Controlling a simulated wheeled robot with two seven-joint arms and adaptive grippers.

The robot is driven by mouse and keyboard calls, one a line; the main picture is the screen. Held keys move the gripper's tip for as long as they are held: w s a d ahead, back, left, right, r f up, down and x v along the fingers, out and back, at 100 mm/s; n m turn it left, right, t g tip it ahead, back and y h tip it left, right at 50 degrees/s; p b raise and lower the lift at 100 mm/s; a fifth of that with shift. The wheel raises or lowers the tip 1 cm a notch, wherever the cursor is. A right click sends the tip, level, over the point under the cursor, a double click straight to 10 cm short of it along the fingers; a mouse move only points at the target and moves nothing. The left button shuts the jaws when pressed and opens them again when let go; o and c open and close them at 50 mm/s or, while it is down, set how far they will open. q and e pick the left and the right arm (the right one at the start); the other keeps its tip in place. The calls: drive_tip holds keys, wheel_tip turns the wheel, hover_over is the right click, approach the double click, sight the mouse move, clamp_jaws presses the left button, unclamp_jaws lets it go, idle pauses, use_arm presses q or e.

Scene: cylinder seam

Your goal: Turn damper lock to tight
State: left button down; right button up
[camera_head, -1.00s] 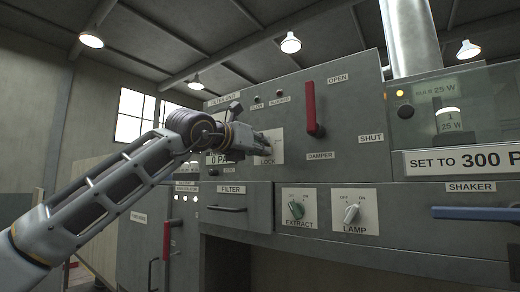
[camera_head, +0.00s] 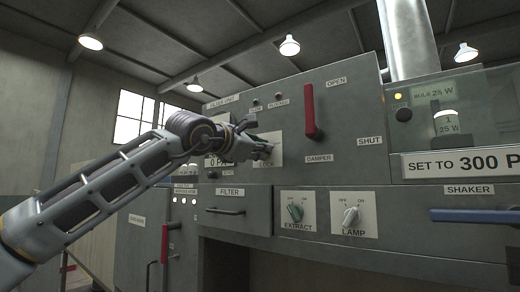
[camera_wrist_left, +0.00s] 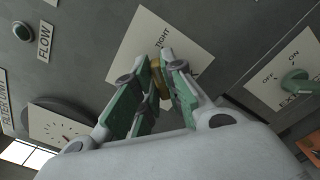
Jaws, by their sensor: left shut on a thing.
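The damper lock plate (camera_head: 275,141) is a white square marked LOCK on the grey panel, left of the red damper handle (camera_head: 311,108). My left gripper (camera_head: 262,147) is at this plate, with its fingers in front of part of it. In the left wrist view the plate (camera_wrist_left: 188,36) bears the word TIGHT. There the green-padded fingers of my left gripper (camera_wrist_left: 160,76) are shut on a small brass-coloured lock knob (camera_wrist_left: 164,88), mostly hidden between them. The knob's exact angle cannot be told. My right gripper is not in view.
The extract knob (camera_head: 295,211) and lamp knob (camera_head: 350,215) sit lower right of the lock. The filter drawer handle (camera_head: 225,211) is below my left gripper. A blue shaker handle (camera_head: 476,215) sticks out at the right. A round gauge (camera_wrist_left: 58,132) shows in the wrist view.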

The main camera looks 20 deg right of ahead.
use_arm(q)
drive_tip(key=shift+d+f+m, duration=0.1)
drive_tip(key=shift+f+m, duration=0.1)
drive_tip(key=shift+m, duration=1.7)
drive_tip(key=c, duration=1.5)
unclamp_jaws()
drive_tip(key=shift+s+a+r, duration=0.1)
drive_tip(key=shift+s+a, duration=0.05)
drive_tip(key=shift+a, duration=0.05)
drive_tip(key=v, duration=1.1)
drive_tip(key=shift+s+a, duration=0.2)
drive_tip(key=shift+s, duration=0.05)
